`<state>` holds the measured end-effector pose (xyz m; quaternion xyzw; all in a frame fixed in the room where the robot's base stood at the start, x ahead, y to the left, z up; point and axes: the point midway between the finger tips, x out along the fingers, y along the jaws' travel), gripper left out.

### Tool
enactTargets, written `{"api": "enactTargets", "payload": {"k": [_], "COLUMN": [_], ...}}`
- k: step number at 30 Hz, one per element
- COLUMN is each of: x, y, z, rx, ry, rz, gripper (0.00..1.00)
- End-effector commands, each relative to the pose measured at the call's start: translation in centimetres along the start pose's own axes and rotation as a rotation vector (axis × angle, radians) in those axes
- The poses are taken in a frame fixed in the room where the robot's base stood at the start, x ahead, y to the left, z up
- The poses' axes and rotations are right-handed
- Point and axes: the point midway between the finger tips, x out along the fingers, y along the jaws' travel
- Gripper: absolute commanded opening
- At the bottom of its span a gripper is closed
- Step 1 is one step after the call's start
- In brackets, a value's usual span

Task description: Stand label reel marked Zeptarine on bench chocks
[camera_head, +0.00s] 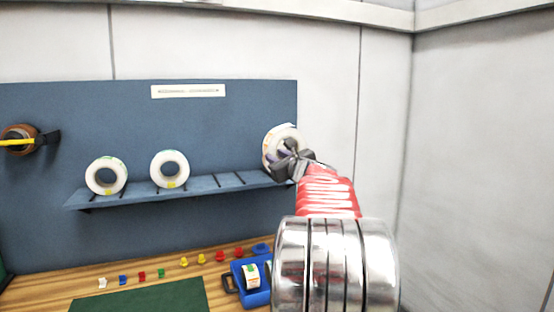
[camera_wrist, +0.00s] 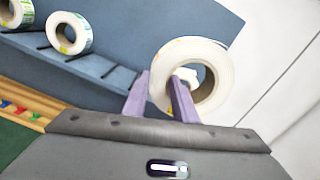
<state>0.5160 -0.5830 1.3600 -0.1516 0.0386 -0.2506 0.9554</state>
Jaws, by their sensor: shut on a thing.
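My gripper (camera_head: 288,160) is shut on a white label reel (camera_head: 272,139) at the right end of the blue shelf. In the wrist view the two purple fingers (camera_wrist: 160,98) pinch the wall of this reel (camera_wrist: 215,62), one finger in its hole and one outside. The print on the held reel is too small to read, so I cannot tell if it says Zeptarine. Two other white reels, the left one (camera_head: 106,176) and the middle one (camera_head: 170,169), stand upright on the shelf. I cannot make out the bench chocks for certain.
The slotted blue shelf (camera_head: 130,192) runs along a blue back panel (camera_head: 222,130). Below, the wooden bench holds a green mat (camera_head: 150,297), several small coloured pieces and a blue device (camera_head: 257,295) with a small label roll. A brown roll (camera_head: 18,140) hangs at the left.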

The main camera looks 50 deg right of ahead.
Motion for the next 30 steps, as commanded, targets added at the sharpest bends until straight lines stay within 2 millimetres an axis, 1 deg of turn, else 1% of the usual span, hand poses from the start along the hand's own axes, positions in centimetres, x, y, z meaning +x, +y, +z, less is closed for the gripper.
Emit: {"api": "enactTargets", "payload": {"k": [2, 8, 11, 14, 17, 23, 24, 26, 27, 29, 30], "x": [0.1, -0.2, -0.3, -0.3, -0.3, -0.4, -0.5, -0.7, -0.9, -1.2, -1.5], "y": [1.0, 3.5, 4.8, 6.5, 8.8, 15.1, 16.5, 18.5, 19.9, 21.9, 23.3], "z": [0.6, 0.5, -0.2, -1.4, -2.9, -7.2, -8.1, -9.3, -10.1, -11.3, -12.1], "rx": [-0.002, 0.0, 0.0, 0.001, 0.003, 0.005, 0.005, 0.005, 0.005, 0.005, 0.007], "ry": [-0.013, -0.037, -0.051, -0.065, -0.084, -0.133, -0.143, -0.16, -0.169, -0.184, -0.194], "rz": [0.034, 0.114, 0.156, 0.205, 0.265, 0.42, 0.452, 0.499, 0.53, 0.575, 0.605], "gripper": [0.0, 0.0, 0.0, 0.0, 0.0, 0.0, 0.0, 0.0, 0.0, 0.0, 0.0]}}
